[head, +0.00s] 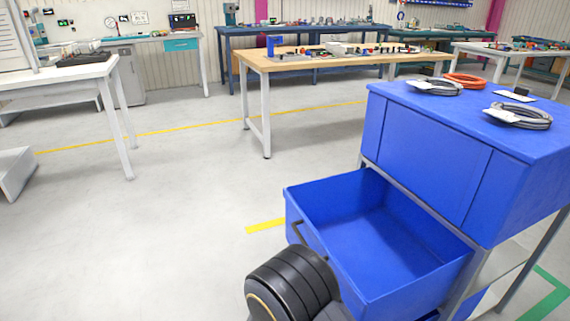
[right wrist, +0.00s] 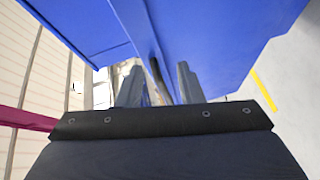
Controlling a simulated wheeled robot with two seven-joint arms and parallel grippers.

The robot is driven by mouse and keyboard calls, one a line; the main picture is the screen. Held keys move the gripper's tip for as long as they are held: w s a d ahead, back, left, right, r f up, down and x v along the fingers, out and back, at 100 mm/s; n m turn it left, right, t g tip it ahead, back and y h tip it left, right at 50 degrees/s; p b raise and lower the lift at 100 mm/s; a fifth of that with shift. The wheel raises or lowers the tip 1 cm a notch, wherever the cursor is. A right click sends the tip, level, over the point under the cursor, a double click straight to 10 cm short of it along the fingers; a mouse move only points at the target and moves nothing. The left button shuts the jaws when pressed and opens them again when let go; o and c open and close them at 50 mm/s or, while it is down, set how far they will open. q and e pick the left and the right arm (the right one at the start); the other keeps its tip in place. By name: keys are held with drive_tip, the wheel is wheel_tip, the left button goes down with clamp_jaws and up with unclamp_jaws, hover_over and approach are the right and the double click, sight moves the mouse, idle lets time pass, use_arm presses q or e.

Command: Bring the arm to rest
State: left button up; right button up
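The blue cabinet (head: 430,145) stands at the right in the head view, with its drawer (head: 375,235) pulled out and empty inside. A dark bar handle (head: 302,236) is on the drawer's front. My arm's black link covers the area just below it. In the right wrist view, my right gripper (right wrist: 160,85) has its two fingers apart. A dark bar, seemingly the handle (right wrist: 157,75), shows between them; contact cannot be told. Blue panels (right wrist: 220,40) fill the top of that view. My left gripper is in neither view.
Two grey cable coils (head: 434,87) (head: 520,116) and an orange coil (head: 465,80) lie on the cabinet top. A wooden-topped workbench (head: 300,62) stands behind, and a white table (head: 60,75) at the left. The floor (head: 170,215) between is clear.

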drive_tip(key=w+d+r+m+g+y, duration=0.1)
drive_tip(key=w+d+r+m+y, duration=0.1)
drive_tip(key=w+r+m+y, duration=0.55)
drive_tip(key=s+d+r+n+g+y, duration=0.1)
drive_tip(key=s+d+r+n+y, duration=0.15)
drive_tip(key=s+r+y, duration=0.55)
drive_tip(key=s+d+f+m+g+h, duration=0.1)
drive_tip(key=s+d+m+g, duration=0.3)
drive_tip(key=s, duration=0.9)
drive_tip(key=s+d+f+g, duration=0.1)
drive_tip(key=s+d, duration=0.5)
drive_tip(key=s, duration=0.7)
wheel_tip(320, 180, up, 26)
drive_tip(key=p, duration=2.6)
drive_tip(key=shift+w+a+r, duration=0.2)
drive_tip(key=shift+w, duration=0.2)
